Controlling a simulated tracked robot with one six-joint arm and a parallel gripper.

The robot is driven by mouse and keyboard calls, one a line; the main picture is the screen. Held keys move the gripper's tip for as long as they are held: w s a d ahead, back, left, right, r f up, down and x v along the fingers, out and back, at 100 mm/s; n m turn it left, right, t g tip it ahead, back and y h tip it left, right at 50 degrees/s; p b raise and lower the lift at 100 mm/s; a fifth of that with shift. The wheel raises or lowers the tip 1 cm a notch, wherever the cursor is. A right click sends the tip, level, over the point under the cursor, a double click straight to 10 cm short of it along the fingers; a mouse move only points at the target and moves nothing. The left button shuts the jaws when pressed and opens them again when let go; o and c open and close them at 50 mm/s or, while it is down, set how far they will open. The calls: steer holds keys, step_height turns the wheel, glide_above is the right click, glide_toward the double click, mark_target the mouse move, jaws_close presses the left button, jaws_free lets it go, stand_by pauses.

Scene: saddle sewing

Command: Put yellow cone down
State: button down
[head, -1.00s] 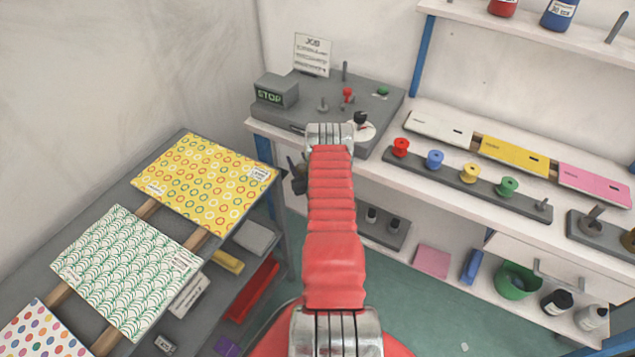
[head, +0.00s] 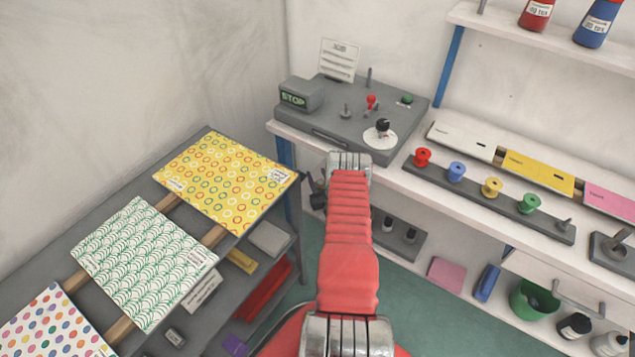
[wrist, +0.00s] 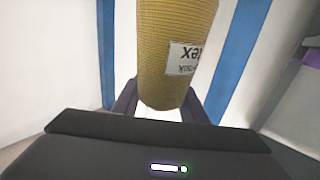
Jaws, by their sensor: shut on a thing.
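The yellow cone (wrist: 172,45) is a ribbed thread cone with a white label whose lettering appears upside down. In the wrist view it stands between the two dark fingers of my gripper (wrist: 158,104), which is shut on it. Its upper part runs out of the picture. In the head view my red arm covers most of the gripper, and the cone cannot be made out there.
A white bench carries a grey machine (head: 335,125) with a stop sign and a rack (head: 478,195) of coloured spools. Fabric sheets lie on the left shelf unit (head: 195,140). A red bottle (head: 537,12) and a blue bottle (head: 597,22) stand on the upper shelf (head: 500,30).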

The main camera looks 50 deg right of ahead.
steer(key=shift+f, duration=1.4)
steer(key=shift+f, duration=0.1)
steer(key=c, duration=1.1)
jaws_free()
steer(key=v, duration=1.2)
